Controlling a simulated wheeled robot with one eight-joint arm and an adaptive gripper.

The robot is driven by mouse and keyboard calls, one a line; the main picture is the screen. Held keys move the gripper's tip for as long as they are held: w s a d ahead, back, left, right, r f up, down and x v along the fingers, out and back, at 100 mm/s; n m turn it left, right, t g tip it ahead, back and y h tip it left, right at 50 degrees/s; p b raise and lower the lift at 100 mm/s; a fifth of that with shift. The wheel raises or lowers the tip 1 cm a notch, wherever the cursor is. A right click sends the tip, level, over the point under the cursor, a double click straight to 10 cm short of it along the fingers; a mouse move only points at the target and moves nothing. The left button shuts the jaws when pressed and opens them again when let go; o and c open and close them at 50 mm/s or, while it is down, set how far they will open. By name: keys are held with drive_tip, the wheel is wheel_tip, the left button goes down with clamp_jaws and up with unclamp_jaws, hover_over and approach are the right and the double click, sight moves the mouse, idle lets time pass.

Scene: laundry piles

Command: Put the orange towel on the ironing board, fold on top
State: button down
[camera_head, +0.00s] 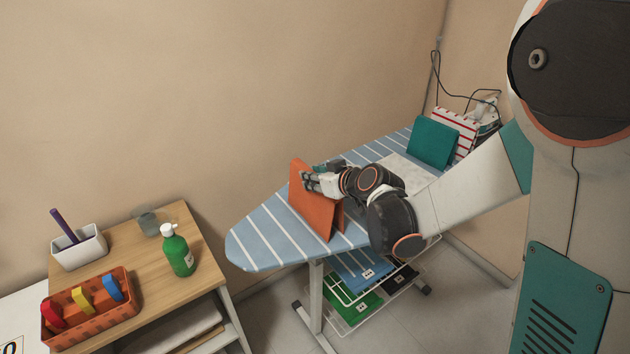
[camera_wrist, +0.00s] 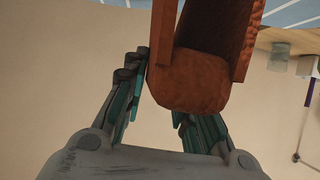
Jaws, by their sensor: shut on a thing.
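The orange towel (camera_head: 313,213) stands like a tent on the blue, white-striped ironing board (camera_head: 262,240), near its rounded left end. Its fold is on top and its two panels spread apart downward. Its lower edges appear to meet the board, though I cannot tell whether its full weight rests there. My gripper (camera_head: 310,181) is shut on the towel near its upper fold, reaching in from the right. In the wrist view, the rounded fold of the towel (camera_wrist: 205,85) lies between my fingers (camera_wrist: 160,108). The towel's far panel is mostly hidden in the head view.
A teal folded cloth (camera_head: 432,143) and a red-and-white striped one (camera_head: 456,128) stand farther back on the board. Folded cloths lie on the rack below.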

drive_tip(key=c, duration=1.3)
unclamp_jaws()
drive_tip(key=shift+r, duration=0.1)
drive_tip(key=s+d+r+m+g+h+p, duration=0.1)
drive_tip(key=s+d+r+m+h, duration=0.1)
drive_tip(key=s+d, duration=0.4)
drive_tip(key=s+d+r+m+g+h+p, duration=0.1)
drive_tip(key=s+d+r, duration=0.4)
drive_tip(key=s, duration=0.9)
drive_tip(key=s+d+r+m+g+h+p, duration=0.1)
drive_tip(key=s+d+r+m+h, duration=0.2)
drive_tip(key=s+d, duration=0.4)
drive_tip(key=s+r, duration=0.1)
drive_tip(key=s, duration=0.2)
drive_tip(key=shift+s+d+m+h, duration=0.2)
drive_tip(key=shift+s+m+h, duration=0.1)
drive_tip(key=shift+m+h, duration=0.1)
drive_tip(key=shift+r, duration=0.1)
